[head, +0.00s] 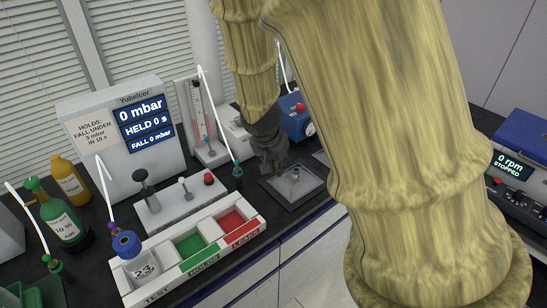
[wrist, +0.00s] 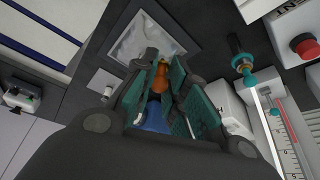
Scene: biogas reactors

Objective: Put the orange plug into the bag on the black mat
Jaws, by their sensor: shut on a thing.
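The orange plug (wrist: 161,78) is between my gripper's fingertips in the wrist view; the fingers are shut on it. A blue shape (wrist: 156,115) shows between the fingers behind it; I cannot tell what it belongs to. My gripper (head: 273,166) points down over the back left part of the mat in the head view, where I cannot make out the plug. The black mat (head: 291,207) lies near the counter's front edge. The flat grey bag (head: 298,188) lies on it with a small upright fitting. In the wrist view the bag (wrist: 128,44) lies just beyond the fingertips, partly hidden by them.
Left of the mat stand a white valve block (head: 180,208) with a red knob and a teal-tipped connector (head: 238,171). A tray (head: 215,262) with green and red compartments is in front. A blue device (head: 297,120) stands behind. My arm hides much of the right side.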

